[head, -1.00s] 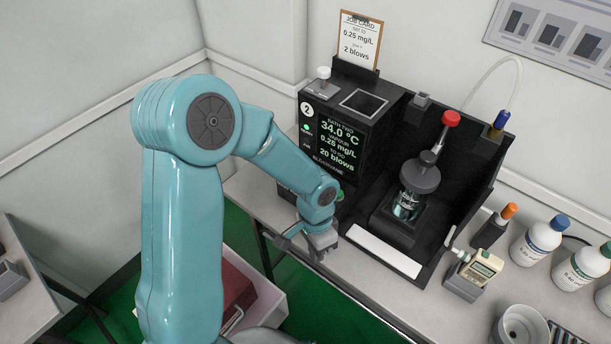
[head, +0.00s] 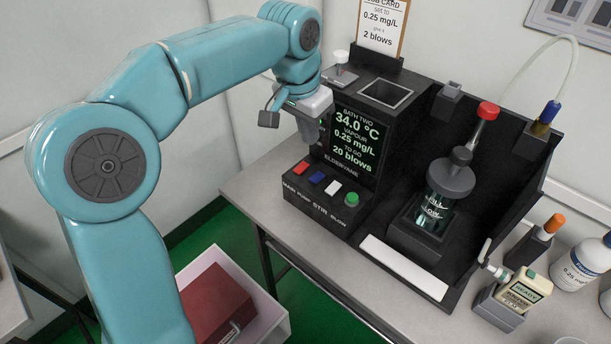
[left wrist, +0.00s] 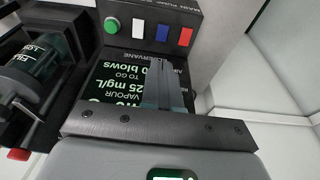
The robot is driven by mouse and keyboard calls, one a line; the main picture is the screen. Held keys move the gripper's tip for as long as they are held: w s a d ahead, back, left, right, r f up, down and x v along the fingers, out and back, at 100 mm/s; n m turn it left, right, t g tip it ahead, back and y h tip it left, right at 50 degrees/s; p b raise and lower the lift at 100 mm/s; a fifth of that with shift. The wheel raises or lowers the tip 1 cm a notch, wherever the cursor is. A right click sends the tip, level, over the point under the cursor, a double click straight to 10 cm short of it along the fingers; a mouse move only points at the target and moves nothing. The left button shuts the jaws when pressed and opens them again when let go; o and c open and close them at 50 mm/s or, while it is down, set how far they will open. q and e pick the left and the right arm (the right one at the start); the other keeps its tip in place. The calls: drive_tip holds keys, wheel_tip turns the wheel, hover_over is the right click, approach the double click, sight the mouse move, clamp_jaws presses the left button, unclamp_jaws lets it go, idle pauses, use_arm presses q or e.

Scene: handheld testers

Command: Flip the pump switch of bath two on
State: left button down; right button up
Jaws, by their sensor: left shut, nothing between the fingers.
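The bath two unit (head: 388,190) is a black box with a lit screen (head: 355,143) reading BATH TWO, 34.0 °C, 0.25 mg/L, 20 blows. On its low front panel are a red switch above MAIN (head: 301,168), a blue pump switch (head: 317,178), a white STIR switch (head: 334,187) and a green BLOW button (head: 351,199). The blue switch also shows in the left wrist view (left wrist: 162,32); I cannot tell its position. My left gripper (head: 309,138) is shut and empty, above the panel and in front of the screen's left edge, apart from the switches. My right gripper is out of view.
A glass bottle with a dark cap (head: 447,190) stands in the unit's right bay. A handheld tester (head: 520,292) sits in a cradle at right, near a white bottle (head: 583,262). A bin with a red box (head: 215,300) is below the table. A job card (head: 382,25) stands behind.

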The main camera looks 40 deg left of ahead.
sight(313, 179)
use_arm(q)
drive_tip(key=shift+s+a+r, duration=0.1)
drive_tip(key=shift+a+r, duration=0.1)
drive_tip(key=shift+r, duration=0.4)
drive_tip(key=b+x, duration=0.1)
drive_tip(key=x, duration=0.3)
drive_tip(key=b+x, duration=0.1)
drive_tip(key=x, duration=0.3)
drive_tip(key=s+b+x, duration=0.1)
drive_tip(key=x, duration=0.4)
drive_tip(key=shift+f, duration=0.55)
drive_tip(key=shift+a, duration=0.1)
drive_tip(key=shift+s+f+b, duration=0.15)
drive_tip(key=shift+f+b, duration=0.15)
